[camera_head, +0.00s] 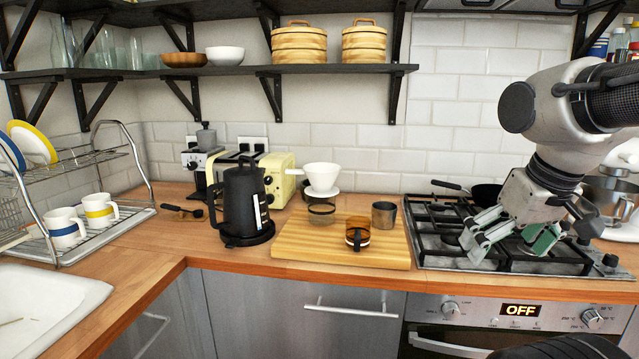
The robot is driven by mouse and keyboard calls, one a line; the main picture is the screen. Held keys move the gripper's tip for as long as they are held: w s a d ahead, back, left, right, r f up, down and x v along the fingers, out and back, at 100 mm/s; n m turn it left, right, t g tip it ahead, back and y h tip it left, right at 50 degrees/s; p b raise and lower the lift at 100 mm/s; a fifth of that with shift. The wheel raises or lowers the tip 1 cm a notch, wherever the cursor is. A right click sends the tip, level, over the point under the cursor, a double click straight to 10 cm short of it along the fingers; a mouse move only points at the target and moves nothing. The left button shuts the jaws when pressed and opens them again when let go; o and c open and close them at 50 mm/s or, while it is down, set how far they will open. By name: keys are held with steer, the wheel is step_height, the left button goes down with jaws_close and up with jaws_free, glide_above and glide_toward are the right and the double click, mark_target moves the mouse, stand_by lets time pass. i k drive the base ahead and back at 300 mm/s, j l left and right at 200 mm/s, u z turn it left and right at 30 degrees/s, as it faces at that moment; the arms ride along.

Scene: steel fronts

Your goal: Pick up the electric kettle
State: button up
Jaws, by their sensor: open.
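The black electric kettle (243,203) stands upright on the wooden counter, left of the cutting board.
The wooden cutting board (310,258) holds a white dripper on a glass (321,183), an amber mug (357,233) and a dark cup (383,215). A cream toaster (276,176) stands behind the kettle. A dish rack (103,226) is at left; shelves (220,70) hang above.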

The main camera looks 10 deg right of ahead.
mark_target(246, 210)
steer(key=i+j+z, duration=0.35)
steer(key=j+z, duration=0.2)
steer(key=j, duration=0.15)
steer(key=i+j+z, duration=0.25)
steer(key=j, duration=0.15)
steer(key=k, duration=0.1)
